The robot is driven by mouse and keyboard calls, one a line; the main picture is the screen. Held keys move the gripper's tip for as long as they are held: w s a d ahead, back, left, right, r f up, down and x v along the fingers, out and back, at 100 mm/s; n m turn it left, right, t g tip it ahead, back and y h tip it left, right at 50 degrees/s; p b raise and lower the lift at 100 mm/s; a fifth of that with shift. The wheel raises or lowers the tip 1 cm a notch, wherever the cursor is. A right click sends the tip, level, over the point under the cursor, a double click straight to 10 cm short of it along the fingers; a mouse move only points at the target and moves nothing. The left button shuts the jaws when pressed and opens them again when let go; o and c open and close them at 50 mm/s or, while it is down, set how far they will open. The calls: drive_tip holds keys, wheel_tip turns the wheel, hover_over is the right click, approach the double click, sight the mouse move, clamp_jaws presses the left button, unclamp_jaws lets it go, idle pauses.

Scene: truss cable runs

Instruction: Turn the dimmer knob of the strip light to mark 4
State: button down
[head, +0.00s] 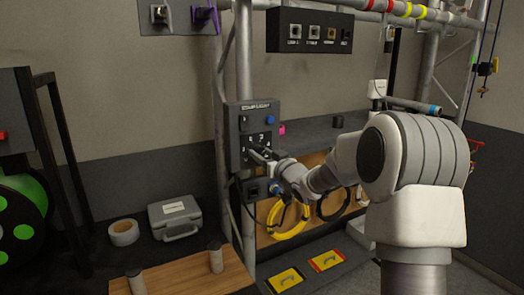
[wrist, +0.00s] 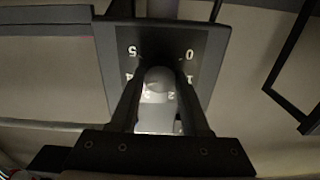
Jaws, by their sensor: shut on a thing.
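The dimmer knob (wrist: 158,84) is a light grey, rounded knob on a dark panel (wrist: 212,45), seen close up in the wrist view. White marks 0 to 5 ring it and appear upside down, with 4 left of the knob. My gripper (wrist: 158,75) is shut on the knob, one dark finger on each side. Which mark the knob points to cannot be told. In the head view the grey control box (head: 234,110) is fixed to an upright pole, and my gripper (head: 259,154) reaches its lower front. The knob is mostly hidden there.
A blue button (head: 270,120) sits on the box's upper right. A smaller box (head: 253,190) hangs just below, near a yellow cable coil (head: 289,232). A black switch panel (head: 310,32) hangs above. A grey case (head: 176,217) stands at left.

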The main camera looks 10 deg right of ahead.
drive_tip(key=shift+m, duration=0.7)
drive_tip(key=shift+c, duration=1.9)
unclamp_jaws()
drive_tip(key=v, duration=1.7)
drive_tip(key=shift+s, duration=0.2)
drive_tip(key=shift+r, duration=0.15)
